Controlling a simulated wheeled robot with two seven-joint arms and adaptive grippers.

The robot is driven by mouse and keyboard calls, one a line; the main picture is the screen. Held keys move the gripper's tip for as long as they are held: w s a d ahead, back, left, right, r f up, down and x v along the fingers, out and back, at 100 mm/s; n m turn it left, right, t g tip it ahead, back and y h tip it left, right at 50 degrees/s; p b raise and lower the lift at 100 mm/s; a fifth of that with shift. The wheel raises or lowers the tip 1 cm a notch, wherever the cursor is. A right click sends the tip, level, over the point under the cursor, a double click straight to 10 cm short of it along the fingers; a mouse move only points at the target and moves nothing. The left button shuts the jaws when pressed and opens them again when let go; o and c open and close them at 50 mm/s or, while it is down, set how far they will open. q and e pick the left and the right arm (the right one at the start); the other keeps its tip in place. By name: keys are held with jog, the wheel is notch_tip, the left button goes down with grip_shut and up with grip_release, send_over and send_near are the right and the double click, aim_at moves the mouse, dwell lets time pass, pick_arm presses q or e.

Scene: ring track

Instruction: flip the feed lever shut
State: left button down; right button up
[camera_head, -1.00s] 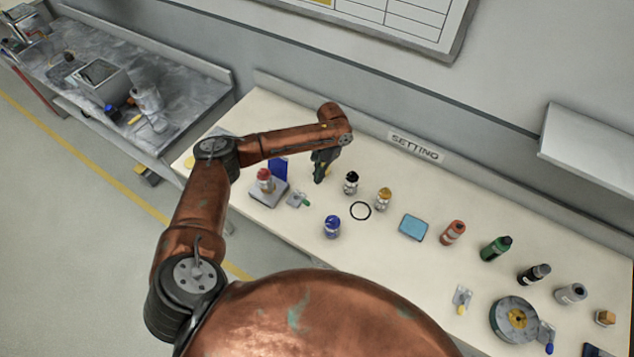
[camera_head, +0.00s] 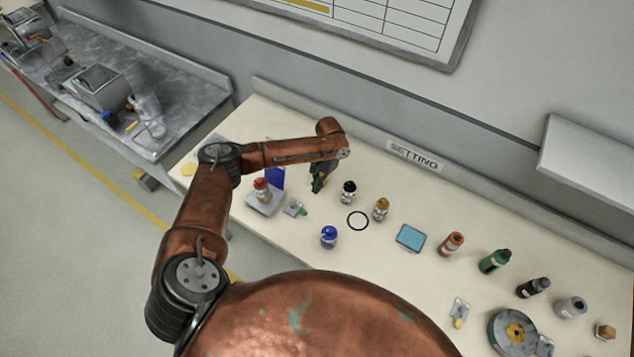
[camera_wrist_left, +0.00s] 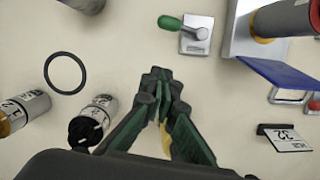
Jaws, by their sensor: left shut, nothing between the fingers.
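A small lever with a green handle (camera_head: 302,212) on a pale base plate (camera_head: 292,207) stands on the bench beside the scale-like stand. In the left wrist view its green handle (camera_wrist_left: 171,23) points left from the metal plate (camera_wrist_left: 198,36). No label shows whether this is the feed lever. A yellow-tipped lever (camera_head: 458,322) is farther right on the bench. My left gripper (camera_head: 318,187) is over the bench, behind the green lever and apart from it. In the left wrist view its fingers (camera_wrist_left: 163,85) are shut and empty. My right gripper is not in view.
A red-capped bottle (camera_head: 261,188) stands on the grey stand (camera_head: 266,204) beside a blue panel (camera_head: 275,177). A reel (camera_head: 514,333) is at right.

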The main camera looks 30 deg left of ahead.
aim_at(299, 209)
pick_arm(q)
jog(key=x, duration=0.5)
jog(key=shift+f, duration=0.15)
jog(key=s+p, duration=0.1)
jog(key=s+a+p, duration=0.1)
jog(key=s, duration=0.1)
jog(key=shift+s, duration=0.15)
jog(key=shift+s+f, duration=0.2)
jog(key=shift+s+d, duration=0.1)
